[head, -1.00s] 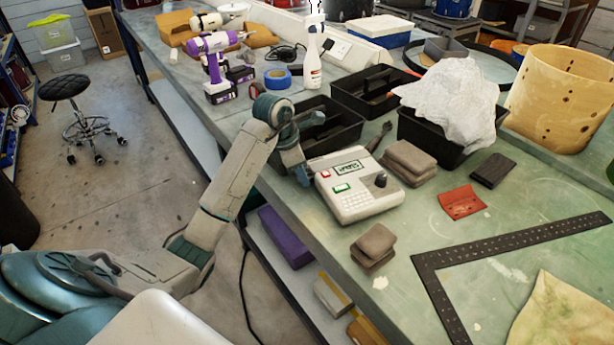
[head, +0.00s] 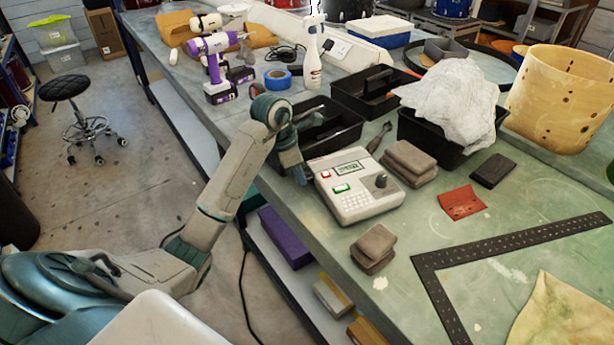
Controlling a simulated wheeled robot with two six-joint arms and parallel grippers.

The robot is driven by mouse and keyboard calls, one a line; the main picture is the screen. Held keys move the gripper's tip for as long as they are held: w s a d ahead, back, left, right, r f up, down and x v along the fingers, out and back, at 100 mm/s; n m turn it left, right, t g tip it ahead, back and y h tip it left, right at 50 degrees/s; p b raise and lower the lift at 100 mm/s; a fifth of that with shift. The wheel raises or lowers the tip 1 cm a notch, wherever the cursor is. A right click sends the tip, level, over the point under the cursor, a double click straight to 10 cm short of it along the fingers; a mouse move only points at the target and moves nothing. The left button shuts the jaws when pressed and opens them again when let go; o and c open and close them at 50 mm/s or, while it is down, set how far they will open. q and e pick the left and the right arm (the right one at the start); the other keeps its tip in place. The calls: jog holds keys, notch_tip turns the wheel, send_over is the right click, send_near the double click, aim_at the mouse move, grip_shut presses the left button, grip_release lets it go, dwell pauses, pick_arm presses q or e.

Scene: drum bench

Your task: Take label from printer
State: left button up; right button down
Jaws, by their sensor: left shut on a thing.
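The label printer (head: 357,189) is a pale box with a small screen, a red and a green button and a dark knob. It sits on the green bench near its front edge. My left gripper (head: 301,177) is at the printer's left side, pointing down. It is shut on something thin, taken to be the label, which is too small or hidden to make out. The fingertips are close to the printer's left edge; I cannot tell whether they touch it. My right gripper is not in view.
Black bins (head: 327,127) stand behind the printer, one with white cloth (head: 455,100). Brown pads (head: 409,162) lie to its right and smaller ones (head: 373,248) in front. A black steel square (head: 510,240) lies at the right. A spray bottle (head: 314,62) stands farther back.

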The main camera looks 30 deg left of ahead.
pick_arm(q)
jog(key=shift+s+a, duration=0.9)
dwell(0.3)
jog(key=shift+s, duration=0.1)
dwell(0.5)
jog(key=shift+r+p, duration=0.55)
jog(key=shift+r, duration=0.6)
notch_tip(320, 180, up, 5)
jog(key=p, duration=0.2)
jog(key=shift+f+p, duration=0.1)
jog(key=shift+p, duration=0.2)
dwell(0.4)
